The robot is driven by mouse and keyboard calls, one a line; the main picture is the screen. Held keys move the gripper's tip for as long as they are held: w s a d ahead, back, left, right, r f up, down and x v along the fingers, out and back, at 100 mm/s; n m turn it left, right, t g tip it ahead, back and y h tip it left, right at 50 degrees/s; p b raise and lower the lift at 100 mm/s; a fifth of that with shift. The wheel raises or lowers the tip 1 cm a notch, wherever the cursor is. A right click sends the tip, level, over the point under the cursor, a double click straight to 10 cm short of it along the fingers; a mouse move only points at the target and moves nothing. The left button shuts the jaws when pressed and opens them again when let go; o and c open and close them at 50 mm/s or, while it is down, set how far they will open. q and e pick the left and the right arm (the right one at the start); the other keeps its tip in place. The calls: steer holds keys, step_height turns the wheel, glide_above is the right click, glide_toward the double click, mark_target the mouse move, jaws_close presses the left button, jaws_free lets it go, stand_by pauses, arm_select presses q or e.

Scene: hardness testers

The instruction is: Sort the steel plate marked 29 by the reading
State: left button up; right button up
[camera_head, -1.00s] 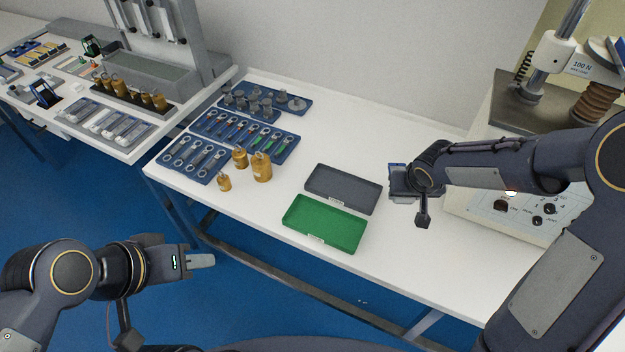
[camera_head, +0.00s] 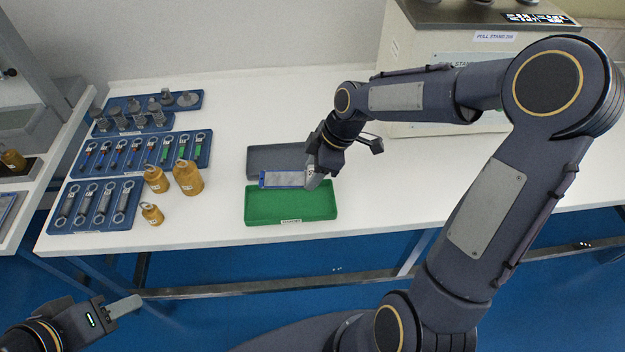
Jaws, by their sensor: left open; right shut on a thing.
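A flat grey plate with a blue edge (camera_head: 283,179), likely the steel plate, is held by my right gripper (camera_head: 312,178). The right gripper is shut on its right end. The plate is over the front part of the dark grey tray (camera_head: 272,158), close to the back edge of the green tray (camera_head: 290,206). I cannot tell whether it touches either tray. The marking on the plate is too small to read. The green tray looks empty. My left gripper (camera_head: 124,306) is open and empty, low at the bottom left, away from the table top.
Three brass weights (camera_head: 187,177) stand left of the trays. Blue racks with spanners (camera_head: 96,205) and grey metal parts (camera_head: 150,113) lie further left. A tester labelled PULL STAND (camera_head: 494,37) stands at the back right. The white table is clear right of the trays.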

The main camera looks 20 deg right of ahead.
mark_target(308, 202)
steer(key=shift+a+f+n, duration=0.15)
steer(key=shift+n, duration=0.35)
steer(key=shift+s+f+b, duration=0.1)
steer(key=shift+f+b, duration=3.15)
steer(key=shift+f, duration=0.85)
steer(key=shift+f, duration=0.25)
steer(key=o, duration=1.2)
steer(key=shift+r, duration=0.1)
steer(key=w+v, duration=0.1)
steer(key=v, duration=0.6)
steer(key=s+r+m+t+p, duration=0.2)
steer(key=s+r+m, duration=0.3)
steer(key=s+m, duration=0.3)
steer(key=s+r+m+t+p, duration=0.2)
steer(key=s+r+m+p, duration=0.2)
steer(key=s+m, duration=0.4)
steer(key=s+r, duration=0.1)
steer(key=s, duration=0.3)
steer(key=shift+s+a+r+m, duration=0.2)
steer(key=shift+s+a+m, duration=0.05)
steer(key=shift+m, duration=0.05)
